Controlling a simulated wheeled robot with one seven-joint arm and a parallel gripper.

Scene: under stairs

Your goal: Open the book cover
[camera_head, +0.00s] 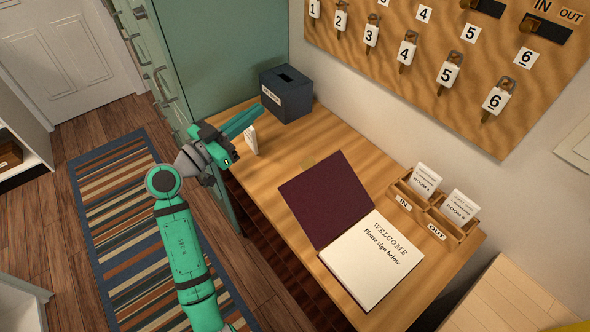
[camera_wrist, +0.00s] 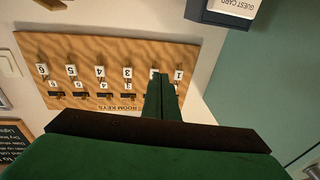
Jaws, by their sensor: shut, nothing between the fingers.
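The guest book lies on the wooden desk with its dark maroon cover (camera_head: 325,198) swung open to the upper left. Its white page (camera_head: 372,262) faces up and reads "WELCOME Please sign below". The cover looks flat or nearly flat; I cannot tell whether it fully touches the desk. My gripper (camera_head: 258,108) is above the far left part of the desk, apart from the book, with its green fingers shut and empty, pointing toward the dark box. In the wrist view the shut fingers (camera_wrist: 163,90) point at the key board; the book is out of that view.
A wooden IN/OUT card holder (camera_head: 437,215) stands right of the book. The key board (camera_head: 450,60) hangs on the wall. Desk between box and book is mostly clear.

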